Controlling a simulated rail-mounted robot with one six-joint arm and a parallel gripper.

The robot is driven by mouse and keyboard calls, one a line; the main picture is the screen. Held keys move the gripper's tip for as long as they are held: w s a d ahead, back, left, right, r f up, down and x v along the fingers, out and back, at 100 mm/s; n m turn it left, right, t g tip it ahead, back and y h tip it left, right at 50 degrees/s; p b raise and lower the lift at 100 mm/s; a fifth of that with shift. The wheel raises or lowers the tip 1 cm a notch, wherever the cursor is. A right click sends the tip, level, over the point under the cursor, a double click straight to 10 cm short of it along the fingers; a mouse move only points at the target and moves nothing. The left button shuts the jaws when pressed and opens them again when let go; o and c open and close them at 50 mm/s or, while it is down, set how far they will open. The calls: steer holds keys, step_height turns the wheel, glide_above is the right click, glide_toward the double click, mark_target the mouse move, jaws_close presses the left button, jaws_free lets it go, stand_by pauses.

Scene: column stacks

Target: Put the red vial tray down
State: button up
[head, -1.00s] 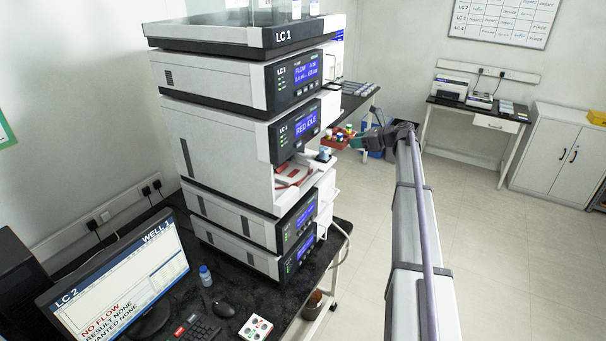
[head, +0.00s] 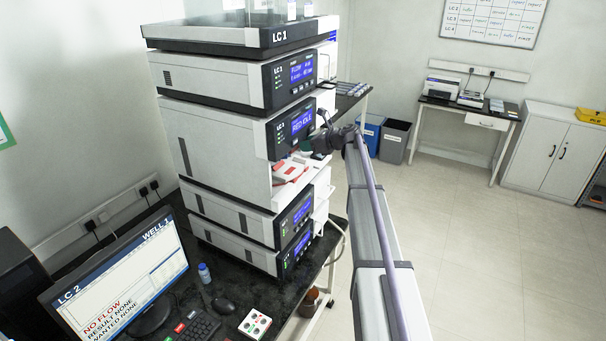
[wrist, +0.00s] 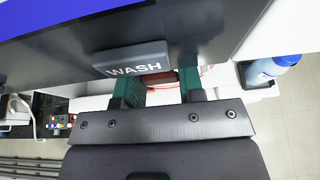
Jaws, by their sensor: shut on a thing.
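The red vial tray (head: 291,168) is inside the open bay of the LC 1 stack (head: 230,150), below the module whose screen reads RED IDLE. My gripper (head: 307,147) reaches into the bay from the right and is shut on the tray. In the wrist view, my green fingers (wrist: 160,88) stand either side of a small reddish part of the tray (wrist: 161,78). The module front with a WASH block (wrist: 133,60) hides most of the tray there. I cannot tell whether the tray touches the bay floor.
A blue-capped bottle (wrist: 275,68) stands close to the right of my fingers in the wrist view. The module overhangs the bay closely. A blue bin (head: 368,132) and a grey bin (head: 396,140) stand behind my arm. Open floor lies to the right.

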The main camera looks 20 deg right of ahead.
step_height(320, 180, down, 12)
steer(key=b, duration=1.1)
steer(key=shift+r+b, duration=0.1)
steer(key=shift+b, duration=0.3)
steer(key=shift+a, duration=0.15)
steer(key=shift+s+a+r, duration=0.1)
steer(key=shift+a+r, duration=0.05)
steer(key=shift+r, duration=0.1)
steer(key=shift+f, duration=0.15)
steer(key=o, duration=0.5)
steer(key=shift+f, duration=0.1)
steer(key=o, duration=0.4)
